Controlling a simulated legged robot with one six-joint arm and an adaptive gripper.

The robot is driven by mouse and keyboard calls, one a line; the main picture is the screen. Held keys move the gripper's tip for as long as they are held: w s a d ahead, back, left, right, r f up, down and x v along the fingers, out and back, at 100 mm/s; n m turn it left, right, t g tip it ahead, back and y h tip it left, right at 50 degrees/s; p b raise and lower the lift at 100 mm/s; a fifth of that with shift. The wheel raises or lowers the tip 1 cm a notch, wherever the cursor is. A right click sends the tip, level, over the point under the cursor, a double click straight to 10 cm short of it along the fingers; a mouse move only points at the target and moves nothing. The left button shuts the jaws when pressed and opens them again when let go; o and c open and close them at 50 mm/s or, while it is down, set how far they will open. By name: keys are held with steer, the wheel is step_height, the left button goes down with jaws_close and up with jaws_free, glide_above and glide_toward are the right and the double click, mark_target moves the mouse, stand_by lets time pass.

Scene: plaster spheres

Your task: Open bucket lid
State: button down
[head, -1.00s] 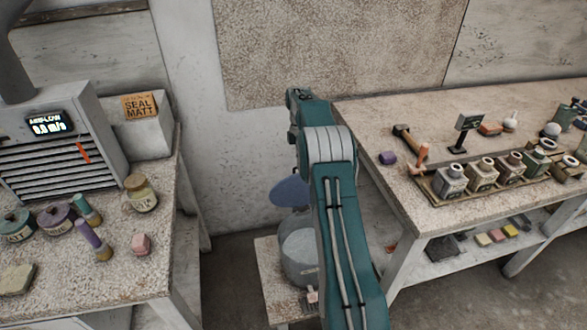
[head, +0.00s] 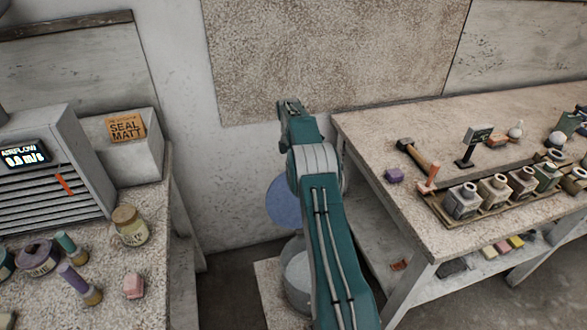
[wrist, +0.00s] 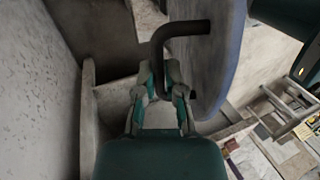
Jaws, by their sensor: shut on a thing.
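The bucket lid (head: 284,203) is a blue-grey disc that stands raised and tilted up at the back of the grey bucket (head: 296,272). The bucket is on a low stand, partly hidden by my arm. In the wrist view the lid (wrist: 222,55) shows at a steep angle with a dark bent handle (wrist: 180,30). My gripper (wrist: 163,92) is shut on the lower part of this handle. In the head view my arm hides the gripper.
The right workbench (head: 385,125) holds a hammer (head: 418,160) and a rack of jars (head: 490,195) close to my arm. The left bench (head: 60,285) holds jars and a grey vent unit (head: 50,165). Floor shows between the benches.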

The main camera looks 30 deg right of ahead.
steer(key=shift+d, duration=0.35)
steer(key=c, duration=0.7)
jaws_free()
steer(key=shift+d+f, duration=0.1)
steer(key=shift+d, duration=0.05)
steer(key=r, duration=0.9)
steer(key=shift+w+d+r, duration=0.2)
steer(key=shift+d+r, duration=0.05)
steer(key=shift+r, duration=0.15)
